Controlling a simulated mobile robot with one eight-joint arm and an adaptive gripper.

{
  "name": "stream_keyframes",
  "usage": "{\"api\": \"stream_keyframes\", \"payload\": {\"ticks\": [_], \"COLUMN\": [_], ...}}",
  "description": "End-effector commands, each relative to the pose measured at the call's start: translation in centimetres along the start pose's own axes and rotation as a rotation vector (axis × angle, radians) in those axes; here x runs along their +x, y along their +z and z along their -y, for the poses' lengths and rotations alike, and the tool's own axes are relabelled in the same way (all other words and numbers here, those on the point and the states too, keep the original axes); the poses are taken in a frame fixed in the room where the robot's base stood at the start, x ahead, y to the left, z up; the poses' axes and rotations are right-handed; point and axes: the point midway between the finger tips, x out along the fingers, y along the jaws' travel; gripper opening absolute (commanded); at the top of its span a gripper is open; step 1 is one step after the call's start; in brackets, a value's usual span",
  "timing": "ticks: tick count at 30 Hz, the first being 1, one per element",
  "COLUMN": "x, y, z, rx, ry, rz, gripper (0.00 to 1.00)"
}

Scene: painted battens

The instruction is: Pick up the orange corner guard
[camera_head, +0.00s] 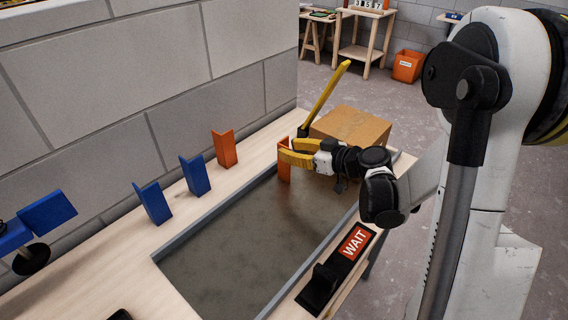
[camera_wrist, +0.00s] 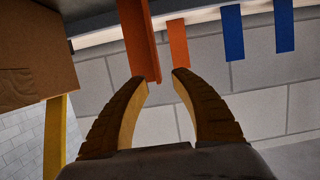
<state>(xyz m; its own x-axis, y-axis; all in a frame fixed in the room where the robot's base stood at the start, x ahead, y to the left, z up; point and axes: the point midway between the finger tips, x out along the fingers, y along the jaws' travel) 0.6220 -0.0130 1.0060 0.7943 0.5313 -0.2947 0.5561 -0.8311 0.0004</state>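Two orange corner guards stand upright in the head view. The nearer one to my gripper (camera_head: 284,173) is partly hidden behind a yellow finger; the other (camera_head: 225,149) stands further left by the wall. My gripper (camera_head: 288,149) is open, its yellow fingers beside the nearer guard's upper part. In the wrist view, the nearer guard (camera_wrist: 141,40) reaches down close to the left fingertip, with its end roughly between the tips of my gripper (camera_wrist: 160,77). I cannot tell if it touches. The other orange guard (camera_wrist: 178,43) shows further back, right of it.
Blue corner guards (camera_head: 195,175) (camera_head: 152,203) stand left along the wooden bench (camera_head: 120,250). A cardboard box (camera_head: 350,127) and a yellow bar (camera_head: 325,100) are behind my gripper. A WAIT sign (camera_head: 354,244) is at the front edge.

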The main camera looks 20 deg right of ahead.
Motion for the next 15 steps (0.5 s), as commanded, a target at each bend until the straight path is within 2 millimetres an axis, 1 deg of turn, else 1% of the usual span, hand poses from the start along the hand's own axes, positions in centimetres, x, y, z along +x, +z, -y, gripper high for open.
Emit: {"api": "stream_keyframes", "payload": {"ticks": [1, 4, 6, 11, 12, 15], "x": [1.0, 2.5, 2.9, 2.8, 2.8, 2.8], "y": [0.1, 0.1, 0.0, -0.1, -0.1, -0.1], "z": [-0.1, -0.1, -0.1, -0.1, -0.1, -0.1], "rx": [-0.001, 0.000, 0.000, 0.000, 0.000, 0.000], "ry": [-0.002, -0.001, -0.001, 0.000, 0.000, 0.000], "rz": [0.000, 0.001, 0.001, 0.001, 0.001, 0.001], "gripper": [0.31, 0.31, 0.31, 0.31, 0.27, 0.00]}}
